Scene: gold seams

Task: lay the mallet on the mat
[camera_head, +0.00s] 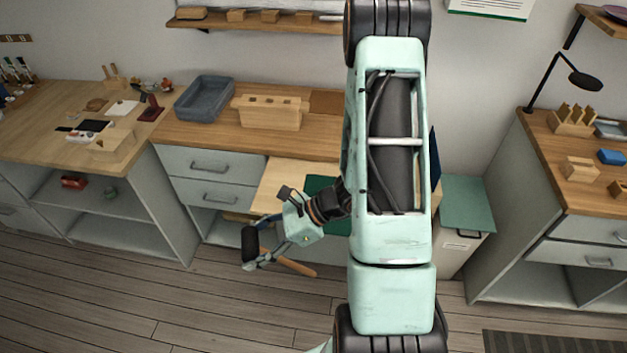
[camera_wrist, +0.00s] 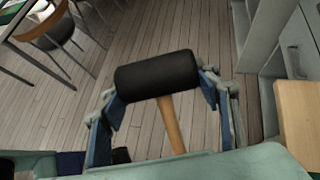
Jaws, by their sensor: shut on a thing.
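The mallet has a black cylindrical head (camera_head: 251,243) and a wooden handle (camera_head: 293,265). My gripper (camera_head: 256,249) is shut on the mallet's head, holding it in the air above the floor, in front of the drawers. In the wrist view the black head (camera_wrist: 157,75) lies crosswise between my two fingers (camera_wrist: 163,84), and the handle (camera_wrist: 171,125) runs back toward my palm. A dark green sheet, which looks like the mat (camera_head: 319,185), lies on a light wood surface behind my wrist. My arm hides its right part.
The light wood surface (camera_head: 275,185) sits below the wooden counter (camera_head: 200,134). The counter bears a grey bin (camera_head: 204,98) and a wooden block with holes (camera_head: 268,113). A green-lidded box (camera_head: 466,205) stands right of my arm. The floor (camera_head: 160,300) in front is clear.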

